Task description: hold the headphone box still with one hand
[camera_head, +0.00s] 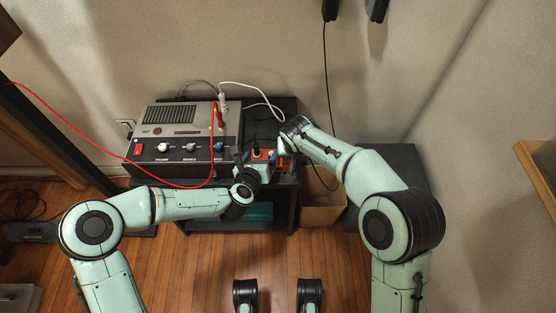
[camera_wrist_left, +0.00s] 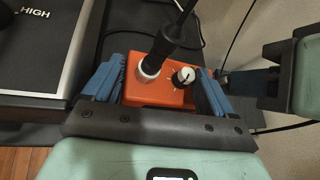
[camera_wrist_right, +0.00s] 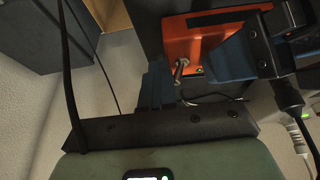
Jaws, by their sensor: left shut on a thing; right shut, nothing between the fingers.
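The headphone box is a small orange box (camera_head: 257,155) on the dark stand, right of the grey amplifier. In the left wrist view the orange box (camera_wrist_left: 150,95) has a black plug (camera_wrist_left: 150,66) in its top and a black-and-white knob (camera_wrist_left: 183,76). My left gripper (camera_head: 259,167) is shut on it, a blue finger on each side. In the right wrist view the box (camera_wrist_right: 190,45) shows a metal stub (camera_wrist_right: 181,68) on its side. My right gripper (camera_wrist_right: 157,85) is shut and empty, close to that stub; I cannot tell whether they touch.
The grey amplifier (camera_head: 180,130) stands left of the box, with a red cable (camera_head: 85,134) looping across it. White and black cables run behind. An open cardboard box (camera_head: 322,212) stands on the floor at right. A dark cabinet edge is at left.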

